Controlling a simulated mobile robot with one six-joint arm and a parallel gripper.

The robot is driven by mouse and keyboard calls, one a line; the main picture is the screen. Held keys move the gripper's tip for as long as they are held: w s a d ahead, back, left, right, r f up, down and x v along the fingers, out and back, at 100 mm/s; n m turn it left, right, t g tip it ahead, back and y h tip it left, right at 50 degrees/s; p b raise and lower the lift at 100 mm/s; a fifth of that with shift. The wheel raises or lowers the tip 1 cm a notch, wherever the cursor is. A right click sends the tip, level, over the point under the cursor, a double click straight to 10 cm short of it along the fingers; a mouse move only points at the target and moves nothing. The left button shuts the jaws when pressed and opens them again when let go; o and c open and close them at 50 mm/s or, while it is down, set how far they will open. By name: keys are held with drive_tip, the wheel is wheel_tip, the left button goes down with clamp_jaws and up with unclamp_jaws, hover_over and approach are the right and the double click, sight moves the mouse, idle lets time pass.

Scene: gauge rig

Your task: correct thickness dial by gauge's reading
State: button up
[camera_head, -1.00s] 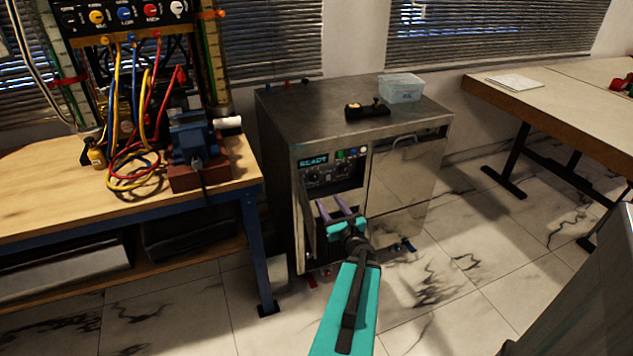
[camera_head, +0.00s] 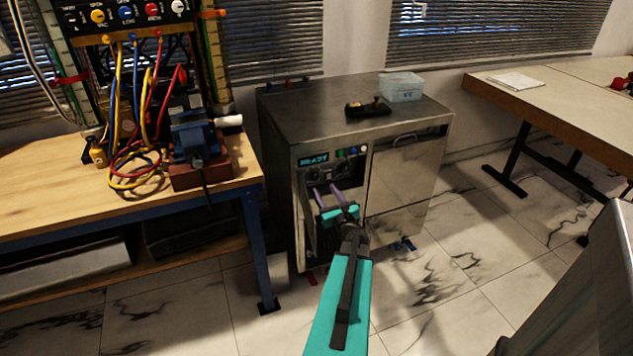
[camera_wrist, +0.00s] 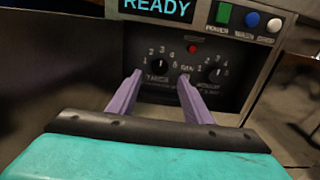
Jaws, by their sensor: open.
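The thickness dial (camera_wrist: 160,59), a round black knob labelled like "THICK" with numbers around it, is at the left of the cabinet's control panel in the wrist view. Its exact setting is too small to read surely. A second numbered black dial (camera_wrist: 213,69) sits to its right. My gripper (camera_wrist: 160,76) is open, its two purple fingers pointing at the panel just below and either side of the thickness dial, with nothing between them. My gripper (camera_head: 326,188) also shows before the panel in the head view. A small black device (camera_head: 368,109), possibly the gauge, lies on the cabinet top; its reading is not legible.
The metal cabinet (camera_head: 300,112) has a lit "READY" display (camera_wrist: 158,7) and green, blue and white buttons (camera_wrist: 250,19). A clear plastic box (camera_head: 402,87) stands on top. A wooden bench (camera_head: 60,190) with a blue vise (camera_head: 195,138) and coloured hoses is at left.

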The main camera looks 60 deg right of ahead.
sight(314, 177)
drive_tip(key=shift+p+x, duration=0.35)
drive_tip(key=shift+x, duration=3.75)
drive_tip(key=c, duration=1)
drive_tip(key=shift+a+f, duration=0.1)
drive_tip(key=shift+a, duration=0.25)
drive_tip(key=shift+w+d, duration=0.1)
drive_tip(key=shift+d, duration=0.15)
